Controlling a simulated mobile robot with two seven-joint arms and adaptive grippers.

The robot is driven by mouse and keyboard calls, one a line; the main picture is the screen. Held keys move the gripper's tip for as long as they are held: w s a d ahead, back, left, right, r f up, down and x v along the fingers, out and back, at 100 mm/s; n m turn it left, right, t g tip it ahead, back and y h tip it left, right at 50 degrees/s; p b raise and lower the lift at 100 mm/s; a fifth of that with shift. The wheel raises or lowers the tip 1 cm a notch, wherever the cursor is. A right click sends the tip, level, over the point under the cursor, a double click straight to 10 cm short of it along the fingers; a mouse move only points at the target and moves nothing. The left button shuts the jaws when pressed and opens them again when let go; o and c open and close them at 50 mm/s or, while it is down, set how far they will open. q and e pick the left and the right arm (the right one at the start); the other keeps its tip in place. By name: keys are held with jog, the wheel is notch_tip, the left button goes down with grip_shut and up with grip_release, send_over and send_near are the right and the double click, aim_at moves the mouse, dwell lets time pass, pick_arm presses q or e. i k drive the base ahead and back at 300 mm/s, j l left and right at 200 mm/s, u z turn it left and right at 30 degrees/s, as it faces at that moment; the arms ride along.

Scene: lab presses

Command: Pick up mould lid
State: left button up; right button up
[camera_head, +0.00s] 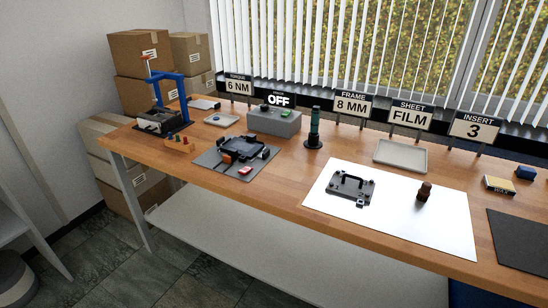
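A black plate-like part with a raised handle (351,186) lies on the white sheet (400,225) in the middle right of the table; it looks like the mould lid. A small clip-like piece shows at its front edge. A black open frame-like part (243,147), perhaps the mould's lower half, sits on a dark grey mat (210,160) farther left. Neither of my grippers is in view, and nothing touches the lid.
A brown knob-shaped object (424,191) stands on the white sheet right of the lid. A blue press (170,95), a grey control box marked OFF (273,121), a dark green-topped post (314,130) and an empty tray (400,155) stand behind. A black mat (520,240) lies right.

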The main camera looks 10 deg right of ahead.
aim_at(345, 184)
jog(key=j+z, duration=0.1)
jog(key=z, duration=0.75)
